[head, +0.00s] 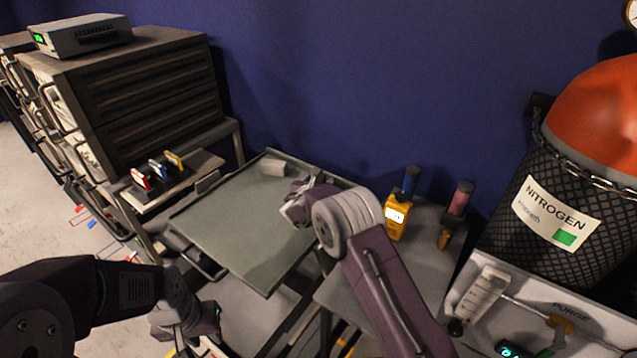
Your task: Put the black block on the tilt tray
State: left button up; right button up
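The tilt tray (235,232) is a flat grey-green tray with a low rim, in the middle of the head view. A pale grey block (273,168) lies near its back edge. My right gripper (297,204) is over the right part of the tray; its fingers are small and partly hidden by its own wrist, so its opening is unclear. My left gripper (212,318) is low, in front of and below the tray's near left side; its opening is also unclear. I cannot pick out a separate black block for certain.
A dark holder (170,182) with red, blue and yellow tags sits on a shelf left of the tray. A yellow meter (397,216) and a pink-topped tool (459,199) stand on a grey surface to the right. A nitrogen cylinder (530,255) stands at far right.

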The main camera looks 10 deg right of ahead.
jog(key=shift+r+p, duration=0.35)
jog(key=shift+p, duration=0.05)
jog(key=v, duration=1.2)
jog(key=shift+f, duration=0.1)
